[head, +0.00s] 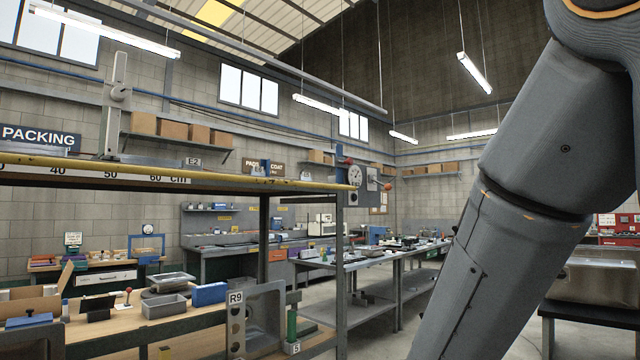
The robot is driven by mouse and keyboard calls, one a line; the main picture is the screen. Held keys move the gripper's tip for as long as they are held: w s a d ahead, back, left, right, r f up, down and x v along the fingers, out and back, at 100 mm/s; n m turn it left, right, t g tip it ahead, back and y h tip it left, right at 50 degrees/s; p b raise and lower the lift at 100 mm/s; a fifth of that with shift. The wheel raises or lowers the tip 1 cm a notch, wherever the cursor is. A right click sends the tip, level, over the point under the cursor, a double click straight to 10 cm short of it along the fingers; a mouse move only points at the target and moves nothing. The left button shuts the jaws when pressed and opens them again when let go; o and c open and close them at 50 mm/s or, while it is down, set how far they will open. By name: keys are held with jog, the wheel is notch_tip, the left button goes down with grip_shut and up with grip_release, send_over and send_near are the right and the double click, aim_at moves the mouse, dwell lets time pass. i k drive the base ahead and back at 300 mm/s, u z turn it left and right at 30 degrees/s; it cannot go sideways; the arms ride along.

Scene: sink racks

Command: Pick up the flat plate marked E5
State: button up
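No plate marked E5 can be made out in the head view. A small label E2 (193,162) shows on the yellow-edged upper shelf (230,183) at the left. A label R9 (236,298) shows on an upright grey piece below it. My arm fills the right side of the view and runs down out of the bottom edge. My gripper is outside the frame.
A wooden bench at lower left carries a grey bin (164,306), a blue box (209,294) and other items. A long grey table (385,258) with many small things stands in the middle. A steel sink unit (597,280) is at the right. Some floor shows between.

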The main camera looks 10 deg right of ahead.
aim_at(306, 176)
jog(key=z, duration=0.8)
jog(key=k, duration=1.1)
jog(key=z, duration=1.15)
jog(key=i, duration=2.25)
jog(key=u, duration=0.35)
jog(key=i, duration=1.65)
jog(key=u, duration=1.2)
jog(key=i, duration=0.95)
jog(key=u, duration=0.95)
